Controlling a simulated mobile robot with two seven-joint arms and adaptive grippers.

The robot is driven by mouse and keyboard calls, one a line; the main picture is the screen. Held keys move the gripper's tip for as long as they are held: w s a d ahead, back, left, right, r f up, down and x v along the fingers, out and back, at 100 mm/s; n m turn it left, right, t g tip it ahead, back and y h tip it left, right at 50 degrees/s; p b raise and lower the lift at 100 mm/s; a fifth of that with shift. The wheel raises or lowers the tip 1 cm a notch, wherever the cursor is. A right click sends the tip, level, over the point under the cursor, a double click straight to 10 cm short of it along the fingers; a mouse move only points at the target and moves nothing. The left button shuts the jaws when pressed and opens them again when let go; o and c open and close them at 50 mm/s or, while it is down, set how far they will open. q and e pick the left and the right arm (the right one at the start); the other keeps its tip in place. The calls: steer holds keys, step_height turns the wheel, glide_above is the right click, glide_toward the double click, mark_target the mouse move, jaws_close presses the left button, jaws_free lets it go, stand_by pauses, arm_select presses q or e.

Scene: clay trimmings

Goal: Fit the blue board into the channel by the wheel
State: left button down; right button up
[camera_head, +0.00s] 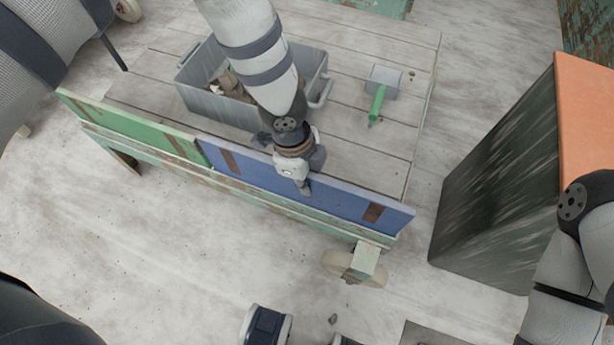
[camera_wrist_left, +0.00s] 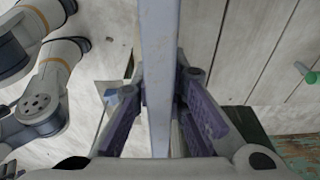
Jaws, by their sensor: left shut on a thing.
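The blue board (camera_head: 335,198) stands on edge along the near right side of the cart, above the worn green side rail (camera_head: 300,212). Two brown patches mark it. My left gripper (camera_head: 303,187) is shut on its top edge near the middle. In the left wrist view the board (camera_wrist_left: 160,60) runs as a pale blue strip between the fingers of the left gripper (camera_wrist_left: 160,105). The wheel (camera_head: 342,264) is under the cart's near right corner. The channel is hidden behind the board and rail, so I cannot tell whether the board's lower edge is seated. My right gripper is out of view.
A green board (camera_head: 130,126) stands in line to the left, close to the blue board's left end. A grey bin (camera_head: 205,104) with clay scraps and a green-handled scraper (camera_head: 378,100) are on the cart deck. A dark block with an orange top (camera_head: 590,120) stands at right.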

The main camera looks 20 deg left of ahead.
arm_select(q)
steer(key=shift+f+b, duration=0.6)
steer(key=shift+f, duration=0.65)
steer(key=c, duration=1.5)
jaws_free()
steer(key=shift+c, duration=0.2)
steer(key=r, duration=0.4)
steer(key=a+r, duration=0.1)
steer(key=r, duration=0.7)
steer(key=shift+a, duration=0.4)
